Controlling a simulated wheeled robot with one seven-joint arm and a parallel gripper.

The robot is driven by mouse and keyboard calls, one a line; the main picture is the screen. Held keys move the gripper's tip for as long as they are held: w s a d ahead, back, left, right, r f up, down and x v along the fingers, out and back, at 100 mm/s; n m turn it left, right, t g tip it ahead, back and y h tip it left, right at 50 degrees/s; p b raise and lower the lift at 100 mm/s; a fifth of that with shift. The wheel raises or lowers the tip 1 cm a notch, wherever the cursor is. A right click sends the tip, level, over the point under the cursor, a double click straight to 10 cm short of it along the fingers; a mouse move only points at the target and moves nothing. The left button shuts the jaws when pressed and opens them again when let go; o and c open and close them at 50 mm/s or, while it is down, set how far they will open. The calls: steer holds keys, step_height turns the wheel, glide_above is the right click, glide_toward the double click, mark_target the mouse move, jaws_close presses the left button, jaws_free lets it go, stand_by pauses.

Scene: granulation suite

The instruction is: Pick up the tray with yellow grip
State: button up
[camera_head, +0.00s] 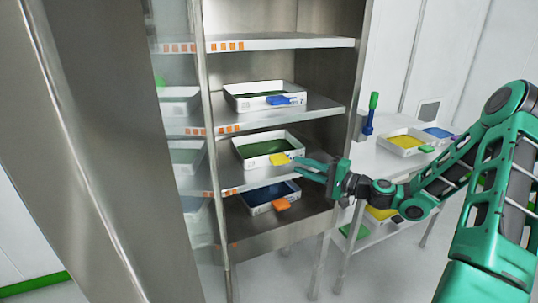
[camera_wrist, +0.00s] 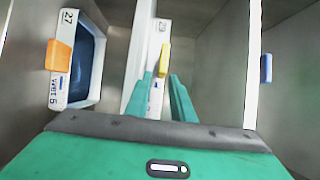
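The tray with the yellow grip (camera_head: 237,155) is white with dark green contents and sits on the cabinet's middle shelf. Its yellow grip (camera_head: 279,159) sticks out at the front right. In the wrist view the two green fingers (camera_wrist: 161,78) are apart, roughly either side of the grip's line. I cannot tell whether they touch it.
A tray with a blue grip (camera_head: 230,103) stands on the shelf above. A tray with an orange grip (camera_head: 251,207) stands below. The shelf edges and cabinet post (camera_head: 360,75) are close to my gripper. A side table right holds a tray with yellow contents (camera_head: 385,147).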

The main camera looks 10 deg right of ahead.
mark_target(286, 158)
steer(key=shift+x, duration=3.3)
steer(key=shift+s+a+r, duration=0.15)
steer(key=shift+c, duration=0.4)
jaws_close()
